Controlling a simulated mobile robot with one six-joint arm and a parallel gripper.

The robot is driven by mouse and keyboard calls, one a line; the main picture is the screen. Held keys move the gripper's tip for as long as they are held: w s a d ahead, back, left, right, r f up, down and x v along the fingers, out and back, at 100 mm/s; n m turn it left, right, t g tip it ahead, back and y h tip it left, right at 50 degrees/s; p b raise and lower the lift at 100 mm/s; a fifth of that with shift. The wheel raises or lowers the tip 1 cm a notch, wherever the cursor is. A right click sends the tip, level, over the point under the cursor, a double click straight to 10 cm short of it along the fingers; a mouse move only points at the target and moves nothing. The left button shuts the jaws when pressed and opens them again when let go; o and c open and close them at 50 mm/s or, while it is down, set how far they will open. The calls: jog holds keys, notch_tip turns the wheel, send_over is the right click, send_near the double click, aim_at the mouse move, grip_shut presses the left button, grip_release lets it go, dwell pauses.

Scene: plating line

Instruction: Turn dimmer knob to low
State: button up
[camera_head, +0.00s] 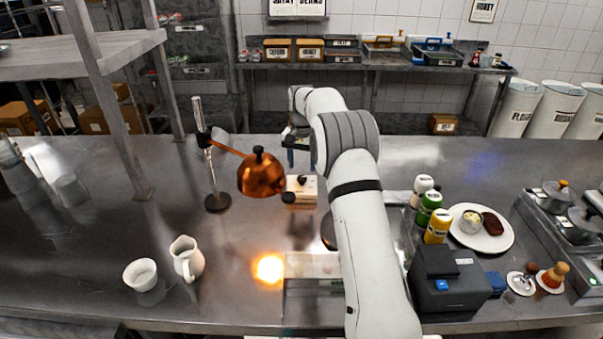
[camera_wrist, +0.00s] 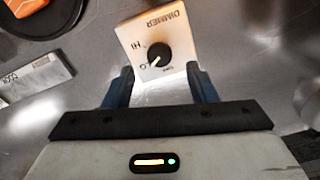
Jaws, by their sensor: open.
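The dimmer box (camera_wrist: 172,35) is a small pale block marked DIMMER, HI and LO. It shows upside down in the wrist view, with a round black knob (camera_wrist: 158,54) on its face. The knob's white pointer slants to the lower left, toward the LO mark. My gripper (camera_wrist: 160,68) is open, its two blue fingers on either side of the box's near end, with the knob just beyond the tips. I cannot tell whether they touch the box. In the head view the box (camera_head: 309,186) stands on the counter, partly beside my arm; my gripper (camera_head: 296,138) is largely hidden there.
A copper heat lamp (camera_head: 262,175) hangs from a stand left of the box, above the steel counter (camera_head: 90,220). A white pitcher (camera_head: 187,257) and cup (camera_head: 141,274) stand front left. Bottles (camera_head: 430,205), a plate (camera_head: 497,240) and a black printer (camera_head: 447,285) stand right.

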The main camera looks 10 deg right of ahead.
aim_at(302, 178)
jog(key=shift+r, duration=1.7)
jog(key=shift+r, duration=0.15)
jog(key=s+r+n+t, duration=0.1)
jog(key=s+r, duration=0.5)
jog(key=s, duration=0.4)
jog(key=s+r+n+t, duration=0.1)
jog(key=s+r+n, duration=0.1)
jog(key=s+r, duration=0.6)
jog(key=s+f+n, duration=0.1)
jog(key=s+f, duration=0.2)
jog(key=s, duration=1)
jog(key=s+f+n+t, duration=0.1)
jog(key=s+f, duration=0.3)
jog(key=s, duration=0.9)
jog(key=shift+s+a+f, duration=0.2)
jog(key=shift+s, duration=0.2)
